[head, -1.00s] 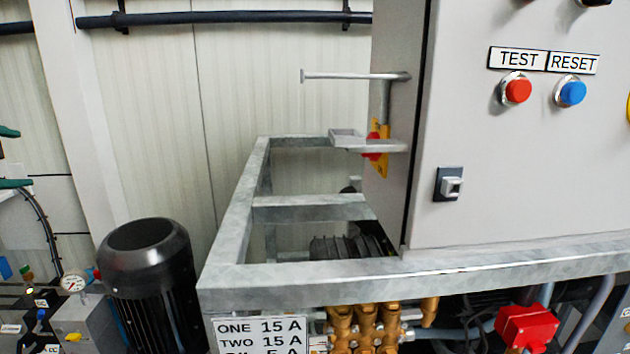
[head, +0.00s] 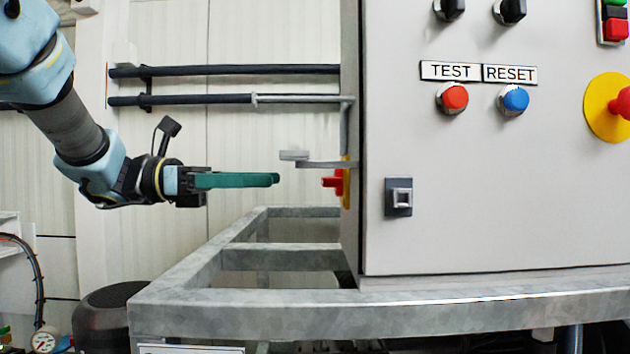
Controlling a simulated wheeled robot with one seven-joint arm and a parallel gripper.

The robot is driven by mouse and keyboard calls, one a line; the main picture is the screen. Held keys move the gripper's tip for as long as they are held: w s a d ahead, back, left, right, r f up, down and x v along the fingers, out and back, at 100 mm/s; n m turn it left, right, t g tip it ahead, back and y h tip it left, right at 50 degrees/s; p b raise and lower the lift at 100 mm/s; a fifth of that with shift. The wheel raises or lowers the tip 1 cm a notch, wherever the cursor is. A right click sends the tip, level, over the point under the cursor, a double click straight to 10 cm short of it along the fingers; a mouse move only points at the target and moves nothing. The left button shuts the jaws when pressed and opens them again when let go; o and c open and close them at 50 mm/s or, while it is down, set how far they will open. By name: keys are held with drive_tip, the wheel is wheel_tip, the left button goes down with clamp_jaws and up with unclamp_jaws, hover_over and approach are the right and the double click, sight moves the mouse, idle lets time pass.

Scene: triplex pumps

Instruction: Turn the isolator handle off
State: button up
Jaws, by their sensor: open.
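The isolator handle (head: 333,182) is red on a yellow plate (head: 347,183), on the left side wall of the grey control cabinet (head: 490,220). I see it almost edge-on, so its turned position is hard to tell. A grey metal bracket (head: 322,164) sticks out to the left just above it. My gripper (head: 276,180) has green fingers pointing right, at about the handle's height. Its tips are left of the handle with a gap between, and nothing is in them. The fingers overlap in this side view.
A long metal rod (head: 300,98) juts left from the cabinet above the bracket. The galvanised frame (head: 240,312) lies below my gripper. A black motor (head: 105,315) stands at lower left. Test (head: 454,98) and reset (head: 514,100) buttons are on the cabinet front.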

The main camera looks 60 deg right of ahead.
sight(331, 182)
drive_tip(key=p+x, duration=0.2)
drive_tip(key=x, duration=0.6)
drive_tip(key=c, duration=1.2)
